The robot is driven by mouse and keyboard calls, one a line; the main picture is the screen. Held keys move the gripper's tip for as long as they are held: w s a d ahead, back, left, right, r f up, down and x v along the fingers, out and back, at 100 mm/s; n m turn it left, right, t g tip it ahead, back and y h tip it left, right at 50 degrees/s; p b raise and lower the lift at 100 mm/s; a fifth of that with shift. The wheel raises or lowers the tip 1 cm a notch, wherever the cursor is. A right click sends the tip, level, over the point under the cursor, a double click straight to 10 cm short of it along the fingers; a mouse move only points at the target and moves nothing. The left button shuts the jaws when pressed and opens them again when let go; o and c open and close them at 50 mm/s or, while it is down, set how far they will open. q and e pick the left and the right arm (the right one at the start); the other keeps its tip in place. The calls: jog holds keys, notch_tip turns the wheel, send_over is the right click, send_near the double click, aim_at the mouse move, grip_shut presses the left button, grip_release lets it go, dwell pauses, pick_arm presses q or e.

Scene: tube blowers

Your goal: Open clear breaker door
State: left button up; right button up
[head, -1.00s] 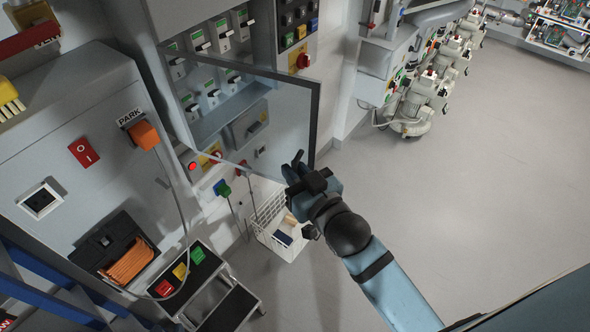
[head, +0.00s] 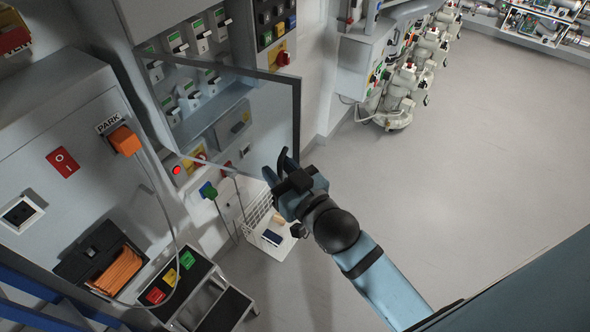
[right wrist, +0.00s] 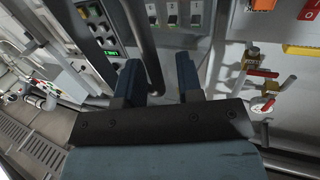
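The clear breaker door (head: 268,110), a transparent panel in a dark frame, stands swung outward from the grey breaker cabinet (head: 107,17). Switches show through and behind it. My right gripper (head: 277,163) is at the lower part of the door's free edge, on the picture's near side. In the right wrist view its two fingers (right wrist: 160,78) are apart. A dark bar, likely the door frame (right wrist: 147,45), runs between them in the picture. I cannot tell whether either finger touches it. My left gripper is not in view.
A grey cabinet with an orange PARK plug (head: 124,141) and cable stands at left. A white basket (head: 270,238) and a step stool (head: 222,308) are on the floor below. Pumps (head: 398,95) stand at the back. The floor at right is clear.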

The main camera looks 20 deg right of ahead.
jog(key=b+v, duration=0.3)
jog(key=v, duration=1)
jog(key=shift+s+b, duration=0.15)
jog(key=shift+b, duration=0.25)
jog(key=shift+d, duration=0.1)
jog(key=s+d+f+g+h, duration=0.2)
jog(key=s+d+f+g, duration=0.2)
jog(key=f+g, duration=0.35)
jog(key=s+d+f+g+h, duration=0.2)
jog(key=s+d+f+g, duration=0.15)
jog(key=f+g, duration=0.4)
jog(key=w+a+f+t+y, duration=0.1)
jog(key=w+a+f+t, duration=0.1)
jog(key=f, duration=0.5)
jog(key=w+a+f+t+y, duration=0.2)
jog(key=w+a+f+t, duration=0.1)
jog(key=f+t, duration=0.3)
jog(key=shift+x, duration=0.9)
